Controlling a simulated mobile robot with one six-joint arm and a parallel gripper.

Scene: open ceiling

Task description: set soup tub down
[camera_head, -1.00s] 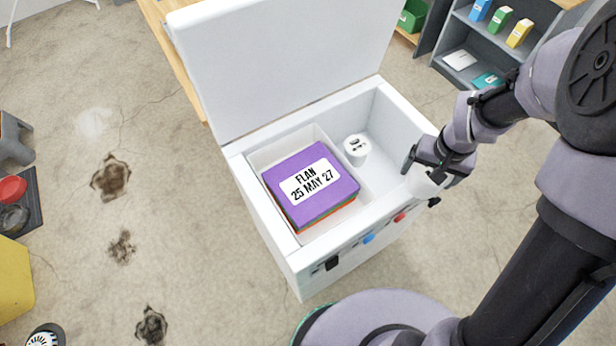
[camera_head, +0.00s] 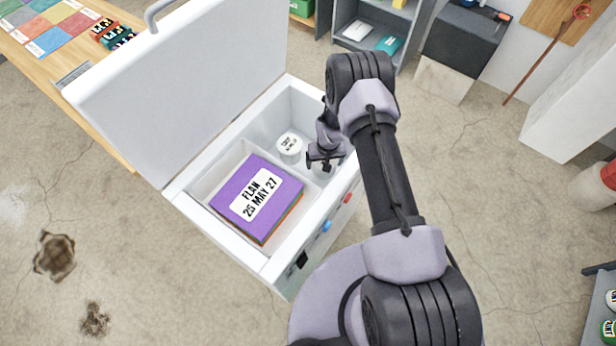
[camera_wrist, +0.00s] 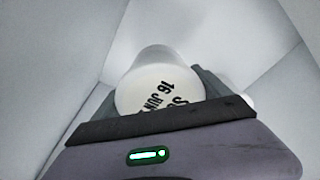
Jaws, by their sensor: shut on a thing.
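The soup tub (camera_wrist: 150,88) is white and round. Its lid faces the wrist camera, with "16 JUN" and part of another word readable. My gripper (camera_head: 325,163) is shut on the soup tub and is inside the right compartment of the open white chest (camera_head: 181,191). In the head view the gripper and arm hide most of the held tub. Another white tub (camera_head: 290,145) with a dark-lettered lid stands in the same compartment, left of the gripper. I cannot tell whether the held tub touches the compartment floor.
A stack with a purple top marked "FLAN 25 MAY 27" (camera_head: 247,172) fills the chest's left bin. The raised lid (camera_head: 185,85) stands behind. The compartment walls (camera_wrist: 275,80) are close around my gripper. Shelves (camera_head: 375,30) stand beyond the chest.

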